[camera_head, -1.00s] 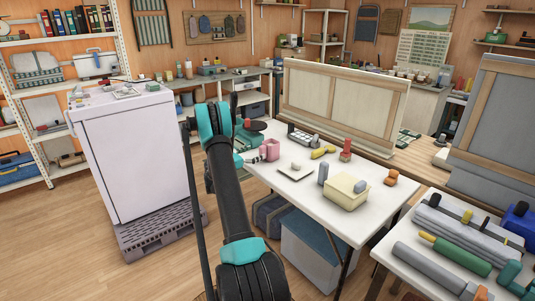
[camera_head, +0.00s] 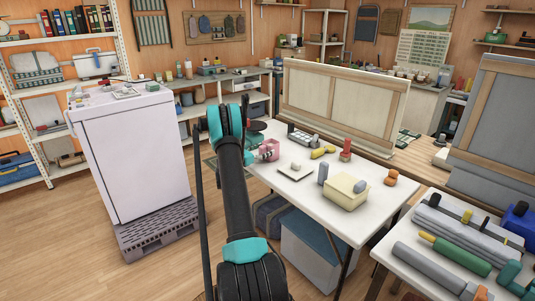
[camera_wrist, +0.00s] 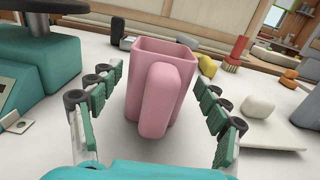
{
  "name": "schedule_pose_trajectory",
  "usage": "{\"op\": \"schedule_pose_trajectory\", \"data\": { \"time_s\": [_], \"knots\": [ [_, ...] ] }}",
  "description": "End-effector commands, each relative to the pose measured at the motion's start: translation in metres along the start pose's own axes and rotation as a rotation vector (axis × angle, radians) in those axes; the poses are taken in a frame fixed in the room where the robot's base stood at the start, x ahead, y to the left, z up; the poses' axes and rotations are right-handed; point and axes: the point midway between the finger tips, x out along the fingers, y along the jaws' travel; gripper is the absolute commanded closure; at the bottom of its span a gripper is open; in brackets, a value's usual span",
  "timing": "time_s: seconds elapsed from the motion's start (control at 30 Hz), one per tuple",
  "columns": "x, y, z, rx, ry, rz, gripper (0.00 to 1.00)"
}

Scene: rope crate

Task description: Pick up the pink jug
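The pink jug (camera_wrist: 160,85) stands upright on the white table, its handle facing my wrist camera. In the head view the jug (camera_head: 269,149) is near the table's left end, partly covered by my gripper (camera_head: 262,152). In the wrist view my gripper (camera_wrist: 157,115) is open, with one green-padded finger on each side of the jug. Gaps show between the pads and the jug's sides, so the fingers do not appear to touch it.
A teal and grey device (camera_wrist: 38,60) stands close at the jug's left. A white plate (camera_wrist: 262,130) with a pale block lies at its right. A yellow object (camera_head: 323,152), a red brush (camera_head: 346,150) and a cream tub (camera_head: 345,193) are farther right on the table.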

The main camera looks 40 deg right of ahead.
Motion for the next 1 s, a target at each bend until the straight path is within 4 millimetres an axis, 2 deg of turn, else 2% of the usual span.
{"op": "schedule_pose_trajectory", "data": {
  "time_s": [0.07, 0.37, 0.77, 0.87, 1.0],
  "knots": [
    [0.000, 0.000, 0.000, 0.000, 0.000, 0.000, 0.39],
    [0.000, 0.000, 0.000, 0.000, 0.000, 0.000, 0.76],
    [0.000, 0.000, 0.007, 0.000, 0.000, 0.000, 0.76],
    [0.000, 0.000, 0.017, 0.000, 0.000, 0.000, 0.76],
    [0.000, 0.000, 0.044, 0.000, -0.001, 0.000, 0.76]
  ]
}}
